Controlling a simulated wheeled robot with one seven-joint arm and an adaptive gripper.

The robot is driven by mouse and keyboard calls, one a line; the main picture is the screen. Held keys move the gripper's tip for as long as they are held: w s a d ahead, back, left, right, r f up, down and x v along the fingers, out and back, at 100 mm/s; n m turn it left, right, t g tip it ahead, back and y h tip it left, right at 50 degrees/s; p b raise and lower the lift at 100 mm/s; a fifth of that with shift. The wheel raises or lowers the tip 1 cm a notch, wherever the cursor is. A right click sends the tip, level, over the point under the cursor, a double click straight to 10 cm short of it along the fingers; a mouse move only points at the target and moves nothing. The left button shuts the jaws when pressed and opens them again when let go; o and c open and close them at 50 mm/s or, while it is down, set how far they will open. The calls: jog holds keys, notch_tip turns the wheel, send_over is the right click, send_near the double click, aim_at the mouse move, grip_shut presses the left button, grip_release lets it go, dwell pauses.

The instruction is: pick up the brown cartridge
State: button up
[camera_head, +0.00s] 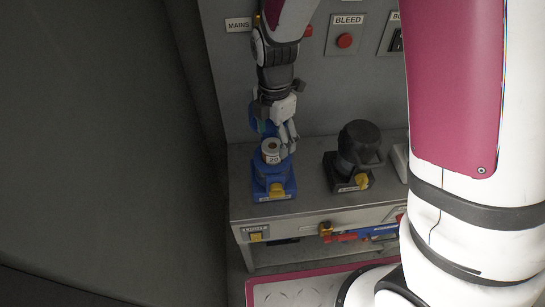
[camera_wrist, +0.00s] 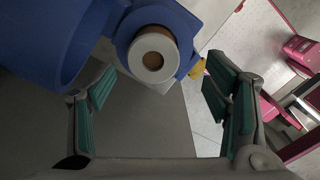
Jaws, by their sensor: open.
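A cartridge (camera_head: 271,152) with a pale label marked 20 sits upright in a blue stand (camera_head: 273,181) on the metal bench. In the wrist view the cartridge (camera_wrist: 152,53) shows end-on as a white ring with a brown band and a dark centre, set in the blue holder (camera_wrist: 125,30). My gripper (camera_head: 288,139) is just beside and behind the cartridge in the head view. In the wrist view my gripper (camera_wrist: 162,85) is open, its green-padded fingers apart with nothing between the pads. The cartridge lies beyond the fingertips. I cannot tell whether they touch the holder.
A black device (camera_head: 360,150) stands to the right on the bench (camera_head: 310,178). A red button (camera_head: 345,41) under a BLEED sign is on the back panel. A red and blue tool (camera_head: 350,235) is at the bench's front. Bare bench lies between the blue stand and the black device.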

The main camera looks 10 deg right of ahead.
aim_at(272, 145)
jog(key=shift+w+a+f+p, duration=0.15)
jog(key=shift+f+p, duration=0.05)
jog(key=shift+f, duration=1.15)
jog(key=shift+w+a+f+p, duration=0.1)
jog(key=shift+f+p, duration=0.1)
jog(key=shift+f, duration=1.15)
jog(key=shift+c, duration=0.3)
grip_shut()
